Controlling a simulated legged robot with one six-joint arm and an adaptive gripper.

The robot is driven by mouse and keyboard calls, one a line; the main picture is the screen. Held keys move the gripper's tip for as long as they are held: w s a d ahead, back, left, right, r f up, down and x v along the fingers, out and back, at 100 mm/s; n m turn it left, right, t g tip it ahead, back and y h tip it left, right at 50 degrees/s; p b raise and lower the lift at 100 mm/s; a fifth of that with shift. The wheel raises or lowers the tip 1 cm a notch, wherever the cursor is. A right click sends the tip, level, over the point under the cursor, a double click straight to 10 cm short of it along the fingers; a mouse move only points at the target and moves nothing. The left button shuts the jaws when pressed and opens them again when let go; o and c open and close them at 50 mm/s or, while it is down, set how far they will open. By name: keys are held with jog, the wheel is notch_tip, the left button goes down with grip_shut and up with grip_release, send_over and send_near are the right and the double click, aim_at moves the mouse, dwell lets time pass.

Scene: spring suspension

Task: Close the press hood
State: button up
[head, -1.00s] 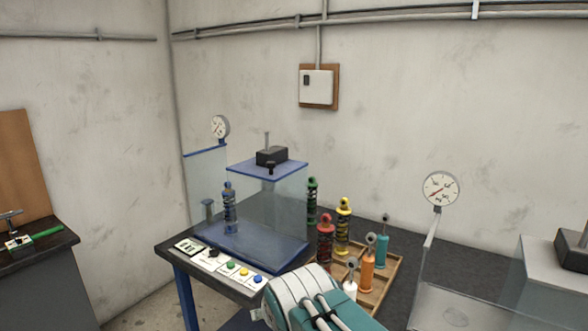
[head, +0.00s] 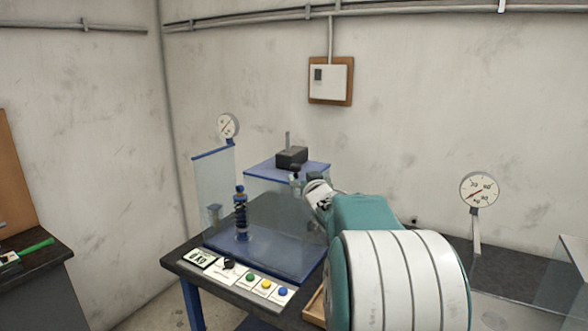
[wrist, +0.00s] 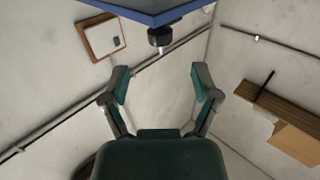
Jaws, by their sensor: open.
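The press (head: 262,258) stands on the table with a blue base. Its clear, blue-edged hood (head: 300,168) has a black block on top and a black knob (head: 295,172) at its front edge. The knob also shows in the wrist view (wrist: 159,37), below the blue edge (wrist: 150,10). A blue-and-black spring shock (head: 240,215) stands upright on the base, in front of the hood. My gripper (wrist: 160,76) is open and empty. It is close to the knob, apart from it in the wrist view. My arm partly hides it in the head view.
A clear side panel (head: 214,180) with a gauge (head: 228,127) stands left of the press. Coloured buttons (head: 266,285) line the table's front. A second gauge (head: 480,189) is at right. My arm covers most of the wooden rack (head: 314,304).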

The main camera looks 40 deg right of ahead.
aim_at(297, 170)
jog(key=x, duration=0.8)
jog(key=shift+w+d, duration=0.1)
grip_shut()
